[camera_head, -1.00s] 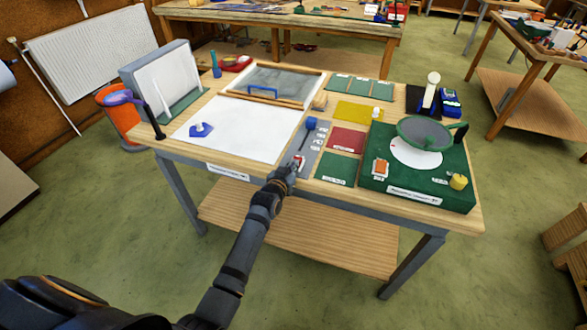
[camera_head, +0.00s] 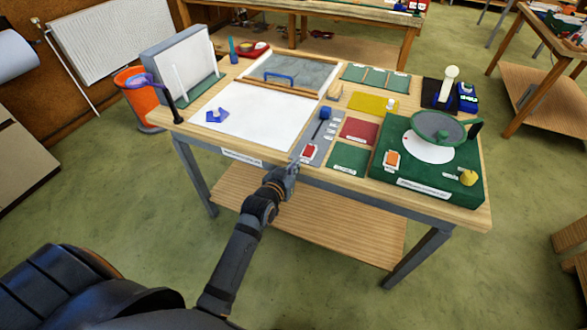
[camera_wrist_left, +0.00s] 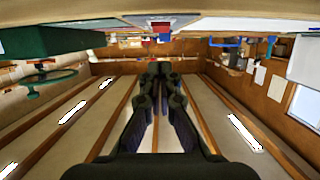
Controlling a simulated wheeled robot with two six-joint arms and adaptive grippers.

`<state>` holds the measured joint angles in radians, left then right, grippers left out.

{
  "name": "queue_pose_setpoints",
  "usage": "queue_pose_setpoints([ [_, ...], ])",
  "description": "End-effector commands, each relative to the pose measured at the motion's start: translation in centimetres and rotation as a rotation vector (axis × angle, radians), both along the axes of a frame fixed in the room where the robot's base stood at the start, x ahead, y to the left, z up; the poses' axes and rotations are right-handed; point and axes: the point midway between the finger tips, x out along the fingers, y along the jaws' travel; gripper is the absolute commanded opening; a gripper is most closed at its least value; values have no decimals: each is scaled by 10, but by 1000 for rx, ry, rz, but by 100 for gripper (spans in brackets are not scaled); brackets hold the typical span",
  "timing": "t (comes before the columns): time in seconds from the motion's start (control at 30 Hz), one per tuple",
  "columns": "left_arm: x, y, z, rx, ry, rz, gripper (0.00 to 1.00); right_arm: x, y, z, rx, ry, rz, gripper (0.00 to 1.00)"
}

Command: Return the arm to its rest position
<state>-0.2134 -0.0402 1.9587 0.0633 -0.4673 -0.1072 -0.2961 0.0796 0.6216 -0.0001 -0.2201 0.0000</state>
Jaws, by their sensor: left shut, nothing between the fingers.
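My left arm comes in from the bottom of the head view. My left gripper (camera_head: 290,170) is just in front of the table's front edge, near the grey mat, and it is shut and empty. In the left wrist view, which is upside down, the two dark fingers (camera_wrist_left: 160,72) come together at their tips with nothing seen between them. My right gripper is not in view.
The wooden work table (camera_head: 270,157) holds a white sheet (camera_head: 255,122), a grey mat (camera_head: 314,138) with a red piece (camera_head: 308,151), coloured sheets and a green board (camera_head: 387,179) with a round dish (camera_head: 437,126). Open floor lies in front of the table.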

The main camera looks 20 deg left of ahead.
Motion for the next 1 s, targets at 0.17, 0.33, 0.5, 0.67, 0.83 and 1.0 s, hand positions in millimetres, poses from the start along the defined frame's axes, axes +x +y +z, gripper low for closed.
queue_pose_setpoints([
  [0.17,-5,0,1,0,0,0,0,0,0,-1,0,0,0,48],
  [0.33,-5,0,1,0,0,0,0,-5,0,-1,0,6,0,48],
  [0.5,-5,0,1,0,0,0,0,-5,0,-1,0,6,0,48],
  [0.67,-6,0,-12,2,22,0,0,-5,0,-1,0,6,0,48],
  [0.83,-28,4,-116,13,200,-1,0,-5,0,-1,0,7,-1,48],
  [1.0,-94,15,-254,33,452,4,0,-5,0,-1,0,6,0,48],
])
